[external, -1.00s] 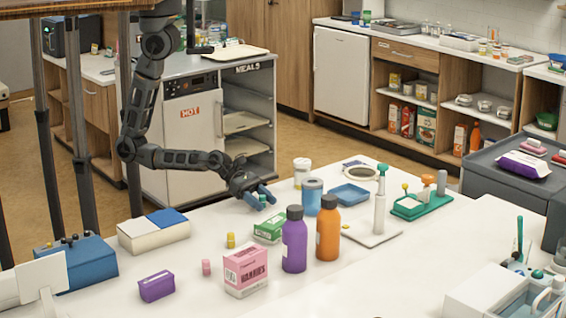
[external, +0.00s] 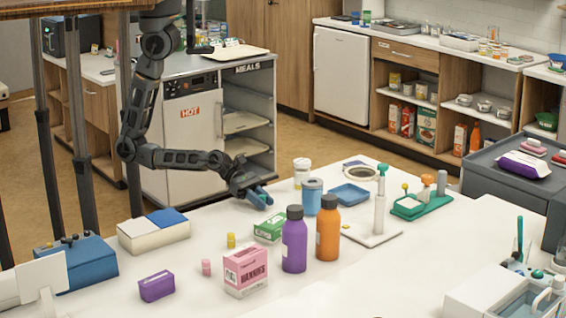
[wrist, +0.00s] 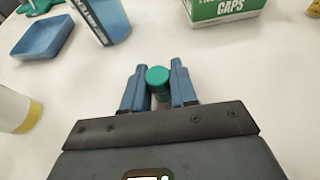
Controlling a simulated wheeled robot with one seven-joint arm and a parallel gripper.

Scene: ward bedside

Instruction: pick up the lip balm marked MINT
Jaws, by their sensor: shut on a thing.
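A small green cylinder (wrist: 158,76), seen nearly from above, stands between the two blue fingers of my gripper (wrist: 158,86) in the wrist view. The fingers are shut on its sides. No MINT lettering can be read on it from here. A yellow small cylinder (external: 231,240) and a pink one (external: 206,267) stand farther toward the front left, away from the gripper.
A green-and-white CAPS box (external: 268,228) lies just in front of my gripper. A blue cup (external: 312,197), a white jar (external: 302,172) and a blue tray (external: 349,194) stand to its right. Purple (external: 294,245) and orange (external: 328,233) bottles stand nearer.

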